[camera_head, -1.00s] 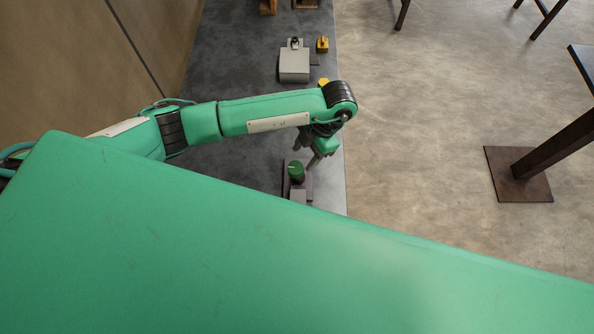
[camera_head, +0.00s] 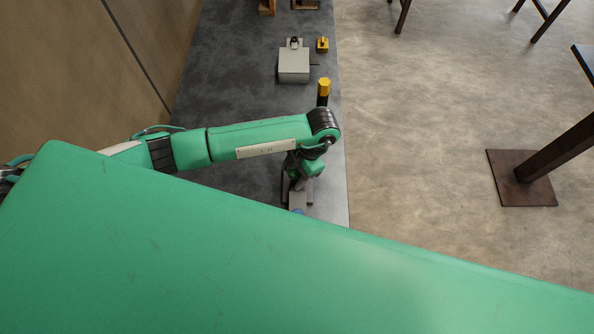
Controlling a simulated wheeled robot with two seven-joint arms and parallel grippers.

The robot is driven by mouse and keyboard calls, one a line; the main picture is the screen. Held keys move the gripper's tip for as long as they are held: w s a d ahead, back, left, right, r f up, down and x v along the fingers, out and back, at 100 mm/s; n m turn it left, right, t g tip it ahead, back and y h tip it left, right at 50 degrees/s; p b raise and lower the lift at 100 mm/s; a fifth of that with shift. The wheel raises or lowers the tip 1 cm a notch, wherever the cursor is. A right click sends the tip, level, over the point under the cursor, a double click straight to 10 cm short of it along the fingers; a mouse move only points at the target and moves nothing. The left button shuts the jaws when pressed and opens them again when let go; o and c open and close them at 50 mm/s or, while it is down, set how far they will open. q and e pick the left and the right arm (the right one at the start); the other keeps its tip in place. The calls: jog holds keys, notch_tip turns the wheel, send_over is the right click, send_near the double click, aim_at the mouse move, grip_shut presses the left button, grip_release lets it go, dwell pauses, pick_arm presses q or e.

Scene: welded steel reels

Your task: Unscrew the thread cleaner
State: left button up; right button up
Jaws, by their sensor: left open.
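A small fixture with a dark base (camera_head: 308,196) stands near the bench's right edge. A round green-topped piece, which may be the thread cleaner, sits on it and is now mostly hidden by my left gripper (camera_head: 296,181). The gripper points down over this piece with its jaws open. Whether the fingers touch the piece cannot be told. A grey block with a bit of blue (camera_head: 299,211) shows at the fixture's near end, partly cut off by a large green surface in front. My right gripper is not in view.
A black post with a yellow top (camera_head: 324,88) stands on the dark bench (camera_head: 235,60) beyond my wrist. Farther back are a grey box (camera_head: 294,66) and a small yellow piece (camera_head: 322,45). Floor lies to the right, with a table leg on a brown plate (camera_head: 522,192).

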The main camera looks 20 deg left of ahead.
pick_arm(q)
grip_shut()
jog(key=shift+r+p, duration=0.4)
jog(key=shift+r, duration=0.25)
dwell(0.4)
jog(key=shift+s+a+r+p, duration=0.1)
jog(key=shift+s+r+p, duration=0.05)
jog(key=shift+r+p, duration=0.8)
jog(key=shift+s+a+r+p, duration=0.15)
jog(key=shift+r+p, duration=0.5)
jog(key=shift+r, duration=0.6)
jog(key=shift+s+a+r+p, duration=0.1)
jog(key=shift+s+r+p, duration=0.1)
jog(key=shift+r+p, duration=1.2)
jog(key=shift+r, duration=0.7)
